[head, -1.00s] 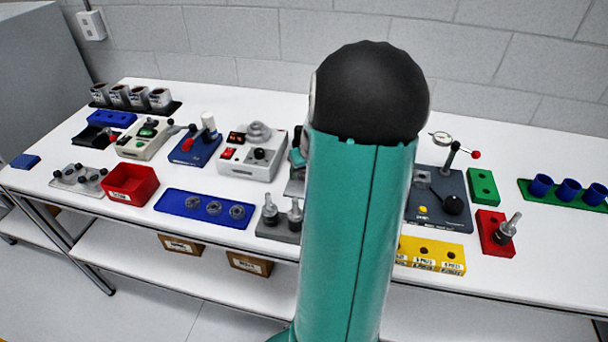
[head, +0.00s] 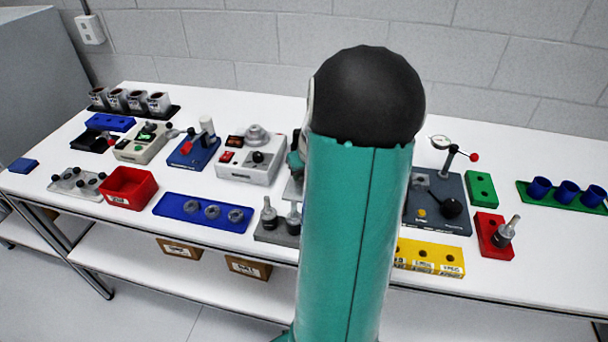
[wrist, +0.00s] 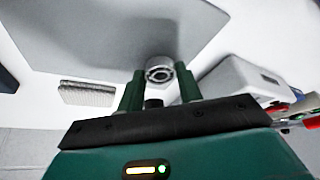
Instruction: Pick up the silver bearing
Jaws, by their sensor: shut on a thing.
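The silver bearing (wrist: 159,74) shows in the wrist view as a small bright ring with a dark ring inside. It sits between the two green fingertips of my gripper (wrist: 160,84), which is shut on it. The bearing faces the wrist camera. In the head view my own teal arm covers the middle of the table, and I cannot make out the bearing or the fingertips there.
The white table (head: 330,285) holds a blue plate (head: 170,213) with three grey rings, a red bin (head: 128,188), a control box (head: 250,168), a yellow block (head: 432,257) and a red block (head: 484,228). The wrist view shows a white box (wrist: 232,85) at right.

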